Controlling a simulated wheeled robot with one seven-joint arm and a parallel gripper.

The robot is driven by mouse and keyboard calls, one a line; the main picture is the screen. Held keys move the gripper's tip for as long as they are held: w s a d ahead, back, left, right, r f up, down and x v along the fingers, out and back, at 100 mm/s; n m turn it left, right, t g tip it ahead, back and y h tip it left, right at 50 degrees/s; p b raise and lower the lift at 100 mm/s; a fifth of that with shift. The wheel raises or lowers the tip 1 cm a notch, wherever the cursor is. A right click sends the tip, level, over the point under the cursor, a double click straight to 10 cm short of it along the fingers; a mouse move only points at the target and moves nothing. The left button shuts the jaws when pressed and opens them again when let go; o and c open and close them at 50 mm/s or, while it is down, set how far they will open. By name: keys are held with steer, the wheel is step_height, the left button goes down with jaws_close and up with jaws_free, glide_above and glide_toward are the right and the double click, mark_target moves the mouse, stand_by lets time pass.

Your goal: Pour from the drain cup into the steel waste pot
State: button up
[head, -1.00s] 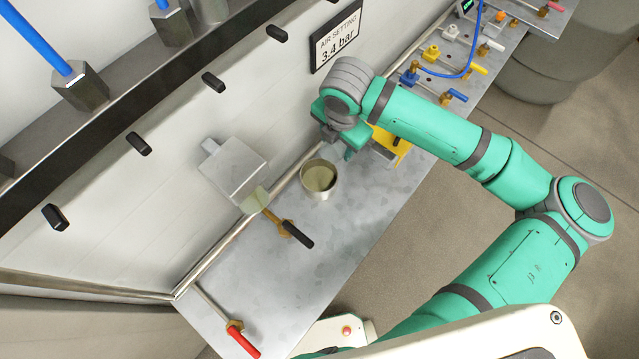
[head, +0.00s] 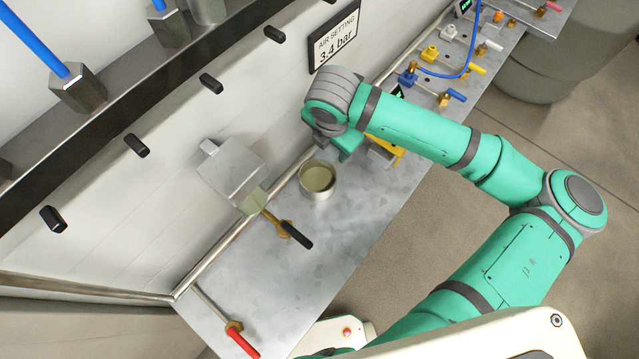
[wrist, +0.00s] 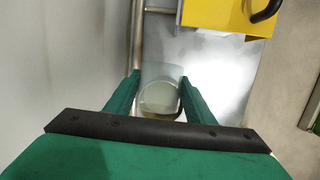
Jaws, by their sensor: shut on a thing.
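My gripper (wrist: 160,80) is shut on the drain cup (wrist: 160,72), a clear cup held between its two green fingers in the wrist view. A pale round area shows through or within the cup; I cannot tell how full it is. In the head view, my gripper (head: 338,150) is just above and behind the steel waste pot (head: 305,188), and the cup is hidden there by the gripper. The pot is a round, open metal vessel standing on the bench, with yellowish contents. A brownish curved rim below the cup in the wrist view may be the pot.
A red-handled valve (head: 240,338) is at the near end. A yellow block (head: 384,155) stands right of my gripper.

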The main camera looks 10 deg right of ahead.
steer(key=shift+d, duration=0.1)
steer(key=shift+s, duration=0.25)
steer(key=shift+w, duration=0.1)
stand_by(0.4)
steer(key=shift+d+r, duration=0.1)
steer(key=shift+d, duration=0.1)
steer(key=shift+a+t+h, duration=0.3)
steer(key=shift+a, duration=0.15)
steer(key=shift+d+r, duration=0.1)
steer(key=shift+d, duration=0.05)
steer(key=shift+s+r+t+h, duration=0.2)
steer(key=shift+t+h, duration=0.2)
steer(key=shift+h, duration=0.2)
stand_by(1.1)
